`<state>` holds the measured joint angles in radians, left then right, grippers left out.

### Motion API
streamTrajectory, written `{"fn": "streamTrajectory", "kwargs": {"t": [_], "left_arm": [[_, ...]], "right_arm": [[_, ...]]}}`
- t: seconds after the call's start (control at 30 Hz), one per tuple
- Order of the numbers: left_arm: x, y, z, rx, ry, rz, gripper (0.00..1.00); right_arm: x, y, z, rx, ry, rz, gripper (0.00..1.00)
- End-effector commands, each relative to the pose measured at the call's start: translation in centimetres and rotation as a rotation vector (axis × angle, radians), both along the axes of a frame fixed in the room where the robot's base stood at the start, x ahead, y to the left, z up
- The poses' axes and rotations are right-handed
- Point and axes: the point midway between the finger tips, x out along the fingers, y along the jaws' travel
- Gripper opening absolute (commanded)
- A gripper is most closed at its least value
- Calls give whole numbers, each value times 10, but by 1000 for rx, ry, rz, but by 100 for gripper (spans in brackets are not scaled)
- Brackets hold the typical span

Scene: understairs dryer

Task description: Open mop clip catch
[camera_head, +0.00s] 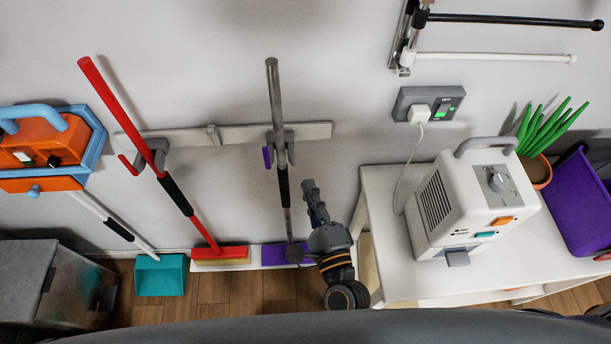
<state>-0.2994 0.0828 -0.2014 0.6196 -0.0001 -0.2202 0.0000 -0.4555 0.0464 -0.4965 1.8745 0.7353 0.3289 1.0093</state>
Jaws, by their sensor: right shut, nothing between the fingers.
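A grey-handled mop (275,95) with a purple head (277,254) stands upright against the wall. A grey clip (289,143) on the wall rail sits around its pole. A small purple catch (267,157) is at the clip's left side; I cannot tell whether it is latched. My right gripper (309,186) is shut and empty, pointing up, to the right of the mop pole and below the clip. It appears apart from the catch. My left gripper is not in view.
A red broom (116,104) hangs in another clip with a red catch (128,165). A teal-headed tool (160,275) and grey bin (50,283) stand left. A white table (385,190) at right carries a white machine (435,205), potted plant (541,171) and purple bin (578,205).

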Motion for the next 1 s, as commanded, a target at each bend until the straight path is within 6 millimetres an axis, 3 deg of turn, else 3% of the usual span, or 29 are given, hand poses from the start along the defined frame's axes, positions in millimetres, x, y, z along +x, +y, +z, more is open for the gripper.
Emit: {"fn": "streamTrajectory", "kwargs": {"t": [0.2,0.5,0.83,0.93,1.0], "left_arm": [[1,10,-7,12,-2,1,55],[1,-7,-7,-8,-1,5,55],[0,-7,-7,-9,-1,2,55],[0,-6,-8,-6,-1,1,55],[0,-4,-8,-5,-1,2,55]], "right_arm": [[-22,-6,-1,-2,0,0,0],[-25,-7,1,-2,-1,0,0],[-24,-7,0,-3,-1,0,0],[-24,-5,-13,-45,13,8,0],[-25,-4,-37,-130,38,25,0]]}}
